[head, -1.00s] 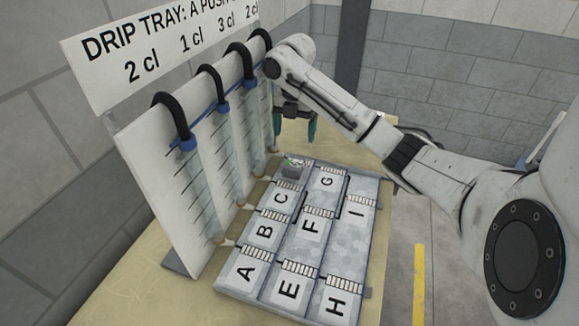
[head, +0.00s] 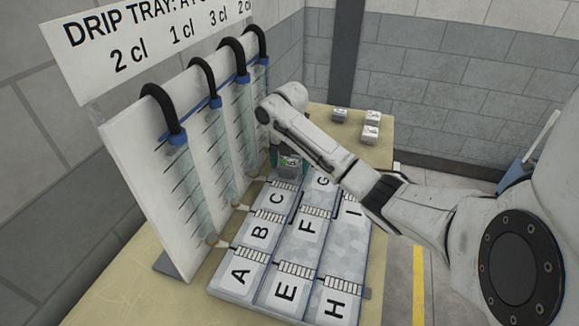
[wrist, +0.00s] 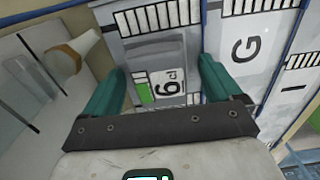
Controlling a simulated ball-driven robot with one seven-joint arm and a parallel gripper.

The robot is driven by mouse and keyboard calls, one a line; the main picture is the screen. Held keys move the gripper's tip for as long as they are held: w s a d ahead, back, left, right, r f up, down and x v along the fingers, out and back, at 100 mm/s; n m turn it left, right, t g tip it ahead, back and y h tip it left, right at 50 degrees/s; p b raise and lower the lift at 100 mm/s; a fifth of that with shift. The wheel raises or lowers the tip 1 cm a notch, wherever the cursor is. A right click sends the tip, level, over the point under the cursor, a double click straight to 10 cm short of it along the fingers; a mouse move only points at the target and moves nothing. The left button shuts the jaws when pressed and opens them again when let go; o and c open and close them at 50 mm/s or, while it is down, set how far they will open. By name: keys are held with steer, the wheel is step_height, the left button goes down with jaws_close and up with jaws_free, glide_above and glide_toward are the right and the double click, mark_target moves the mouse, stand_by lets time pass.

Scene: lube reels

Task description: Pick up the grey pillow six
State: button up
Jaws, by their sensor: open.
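The grey pillow six (wrist: 168,85) is a small grey block with a white label, a black 6 and a green patch. In the wrist view it lies between the two teal fingers of my gripper (wrist: 165,85), which are open with a gap on each side of the label. In the head view the grey pillow (head: 289,165) sits at the far end of the lettered tray (head: 330,240), above the C cell. My gripper (head: 288,158) is lowered around it there, partly hidden behind my arm.
A white panel (head: 150,190) with hanging tubes and black hoses stands close on the left. Several small grey blocks (head: 371,132) sit on the far part of the tan table (head: 322,120). A blue object (head: 515,172) is on the right.

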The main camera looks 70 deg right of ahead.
steer(key=shift+c, duration=0.3)
steer(key=c, duration=1)
